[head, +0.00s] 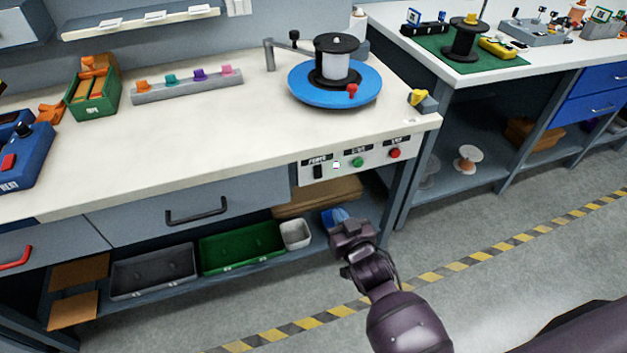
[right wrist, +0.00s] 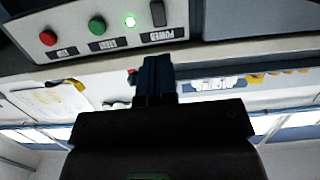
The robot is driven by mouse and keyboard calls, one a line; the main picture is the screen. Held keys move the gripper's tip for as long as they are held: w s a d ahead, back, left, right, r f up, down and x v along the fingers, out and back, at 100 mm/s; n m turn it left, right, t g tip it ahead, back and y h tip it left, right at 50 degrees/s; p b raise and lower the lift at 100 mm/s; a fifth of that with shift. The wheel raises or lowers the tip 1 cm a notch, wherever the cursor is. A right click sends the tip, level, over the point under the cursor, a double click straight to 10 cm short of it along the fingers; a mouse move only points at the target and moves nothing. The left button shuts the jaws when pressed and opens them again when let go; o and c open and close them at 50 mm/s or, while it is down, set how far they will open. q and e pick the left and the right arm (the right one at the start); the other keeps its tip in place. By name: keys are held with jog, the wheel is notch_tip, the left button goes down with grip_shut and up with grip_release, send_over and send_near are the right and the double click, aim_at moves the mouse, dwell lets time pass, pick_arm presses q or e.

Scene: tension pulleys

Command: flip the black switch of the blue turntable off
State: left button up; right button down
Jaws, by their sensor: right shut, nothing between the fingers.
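The blue turntable (head: 302,92) stands on the bench and carries a black and white spool (head: 335,62). Its control panel (head: 378,157) is on the bench front. The black switch (head: 318,172) is at the left end of the panel; it also shows near the top of the right wrist view (right wrist: 157,13). A small lamp (right wrist: 130,22) beside the switch is lit. My right gripper (head: 347,228) is below and in front of the panel, apart from the switch. In the right wrist view its fingers (right wrist: 157,66) are shut and empty. My left gripper is out of view.
A green button (head: 358,162) and a red button (head: 395,153) sit right of the lamp. A drawer with a dark handle (head: 196,212) is left of the panel. The lower shelf holds a green bin (head: 242,248). The floor in front is clear.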

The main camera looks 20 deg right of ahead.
jog(key=shift+s+d+r, duration=0.1)
dwell(0.3)
jog(key=b, duration=0.3)
send_near(317, 176)
jog(key=w, duration=0.2)
jog(key=w+f, duration=0.1)
jog(key=w, duration=0.2)
jog(key=shift+w+f, duration=0.1)
jog(key=shift+w, duration=1.15)
